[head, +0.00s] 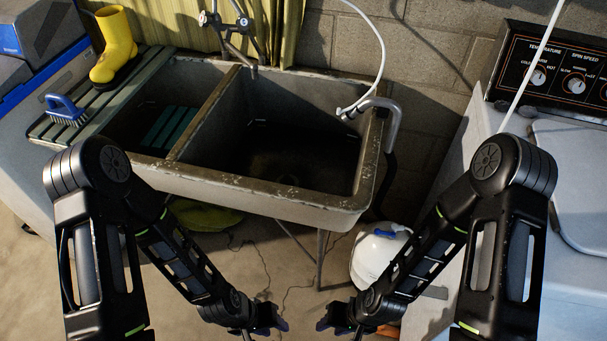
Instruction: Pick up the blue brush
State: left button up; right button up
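The blue brush (66,109) has a looped blue handle and pale bristles facing down. It sits upright on a green slatted board (113,97) at the left of the sink. My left gripper (284,326) is low at the bottom middle of the head view, far to the right of the brush and in front of the sink. My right gripper (321,325) is close beside it, facing it. Both are small and partly cut off by the lower edge, so whether their fingers are open or shut is unclear. Neither gripper touches the brush.
A double-basin sink (270,184) fills the middle. A yellow boot (115,46) stands behind the brush. A blue and grey case (40,45) lies at the far left. A washer (550,180) is at the right. A white helmet (376,262) is below the sink.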

aim_at(66, 111)
jog(key=u, duration=1.4)
jog(key=z, duration=0.8)
jog(key=i+j+z, duration=0.15)
jog(key=j+z, duration=0.25)
jog(key=i+j+z, duration=0.1)
jog(key=j+z, duration=1.05)
jog(key=j, duration=0.6)
jog(key=k+j+z, duration=0.15)
jog(key=j, duration=1.05)
jog(key=k, duration=0.15)
jog(key=i, duration=0.1)
